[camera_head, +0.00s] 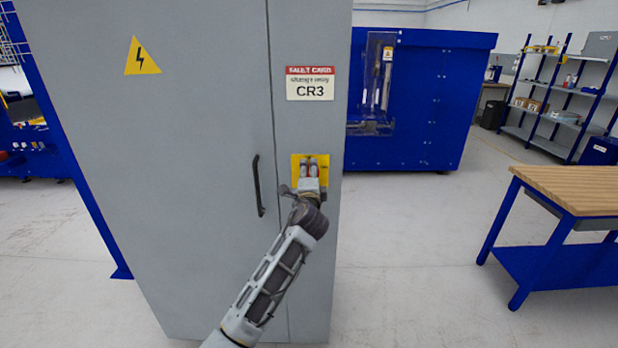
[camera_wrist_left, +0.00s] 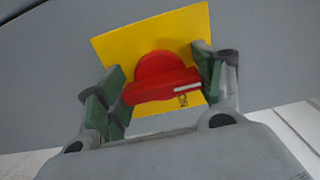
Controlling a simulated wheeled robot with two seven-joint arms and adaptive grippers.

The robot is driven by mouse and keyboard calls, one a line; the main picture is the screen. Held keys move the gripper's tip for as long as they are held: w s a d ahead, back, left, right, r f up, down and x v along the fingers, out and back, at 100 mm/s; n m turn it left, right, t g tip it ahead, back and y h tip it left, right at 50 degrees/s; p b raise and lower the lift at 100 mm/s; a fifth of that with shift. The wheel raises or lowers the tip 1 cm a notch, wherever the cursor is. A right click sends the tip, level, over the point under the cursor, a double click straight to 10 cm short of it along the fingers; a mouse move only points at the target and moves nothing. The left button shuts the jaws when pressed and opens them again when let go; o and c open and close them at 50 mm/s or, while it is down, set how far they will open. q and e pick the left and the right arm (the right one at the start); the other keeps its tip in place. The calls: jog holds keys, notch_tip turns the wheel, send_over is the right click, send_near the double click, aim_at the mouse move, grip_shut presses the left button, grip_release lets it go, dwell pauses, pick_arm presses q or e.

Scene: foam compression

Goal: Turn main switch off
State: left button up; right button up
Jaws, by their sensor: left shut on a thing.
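The main switch is a red rotary knob (camera_wrist_left: 160,75) on a yellow plate (camera_wrist_left: 115,47), mounted on the grey cabinet. The plate also shows in the head view (camera_head: 296,160), at the right part of the cabinet front. My left gripper (camera_wrist_left: 163,92) is shut on the knob's bar, with a green-padded finger at each end. The bar lies across between the fingers, with a white mark near its right end. In the head view my left gripper (camera_head: 313,171) covers much of the switch. My right gripper is not in view.
The grey cabinet (camera_head: 200,150) has a black door handle (camera_head: 258,186) left of the switch, a CR3 label (camera_head: 310,83) above it and a yellow warning triangle (camera_head: 141,58). A wood-topped bench (camera_head: 575,186) stands at the right. Floor between them is clear.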

pick_arm(q)
jog(key=o, duration=1)
jog(key=shift+o, duration=0.2)
jog(key=s, duration=1.2)
